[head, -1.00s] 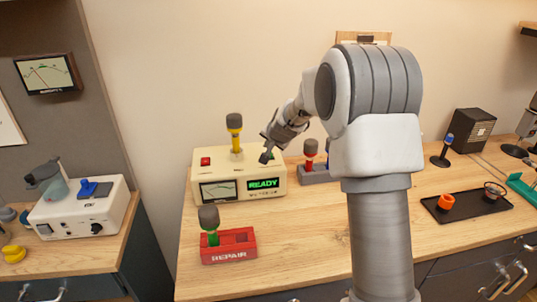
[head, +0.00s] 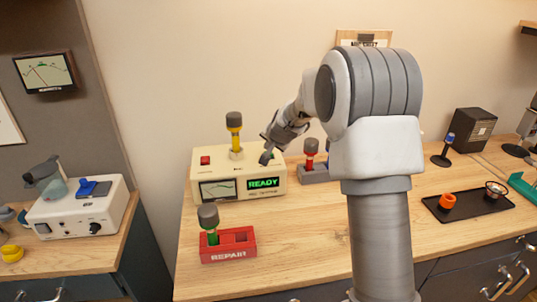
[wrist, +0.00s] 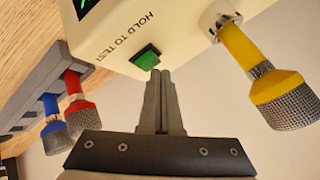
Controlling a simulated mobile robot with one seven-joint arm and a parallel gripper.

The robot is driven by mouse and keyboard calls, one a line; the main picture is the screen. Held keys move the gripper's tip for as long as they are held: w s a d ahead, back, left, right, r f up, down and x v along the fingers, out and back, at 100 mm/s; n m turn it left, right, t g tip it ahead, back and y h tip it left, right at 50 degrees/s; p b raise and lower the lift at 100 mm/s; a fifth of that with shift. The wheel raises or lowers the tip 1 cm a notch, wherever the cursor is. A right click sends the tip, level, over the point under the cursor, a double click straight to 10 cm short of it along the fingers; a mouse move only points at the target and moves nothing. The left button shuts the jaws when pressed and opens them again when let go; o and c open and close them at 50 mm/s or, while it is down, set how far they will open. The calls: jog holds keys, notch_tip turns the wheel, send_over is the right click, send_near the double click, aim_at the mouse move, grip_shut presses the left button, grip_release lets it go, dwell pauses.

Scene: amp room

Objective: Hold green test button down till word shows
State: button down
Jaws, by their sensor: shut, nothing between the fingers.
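The cream tester box (head: 222,178) stands on the wooden bench. Its green-lettered display (head: 263,183) reads READY in the head view. In the wrist view the square green button (wrist: 147,57) sits on the box's top face beside the words HOLD TO TEST. My gripper (wrist: 157,73) is shut and empty, with its fingertips at the near edge of the button. I cannot tell whether they touch or press it. In the head view my gripper (head: 266,158) is over the box's right rear top; the button is hidden there.
A yellow microphone (head: 234,135) stands in the box's top socket, left of my gripper. A grey rack (head: 314,174) holds red and blue microphones to the right. A red REPAIR tray (head: 229,254) holds a green microphone in front. The bench between is clear.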

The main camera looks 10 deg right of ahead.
jog(key=shift+f+b, duration=0.5)
jog(key=shift+f, duration=0.05)
dwell(1.5)
jog(key=shift+r, duration=0.1)
dwell(2.6)
jog(key=shift+r+p, duration=0.6)
jog(key=shift+r, duration=0.25)
notch_tip(320, 180, up, 5)
jog(key=p, duration=0.3)
jog(key=shift+p, duration=0.35)
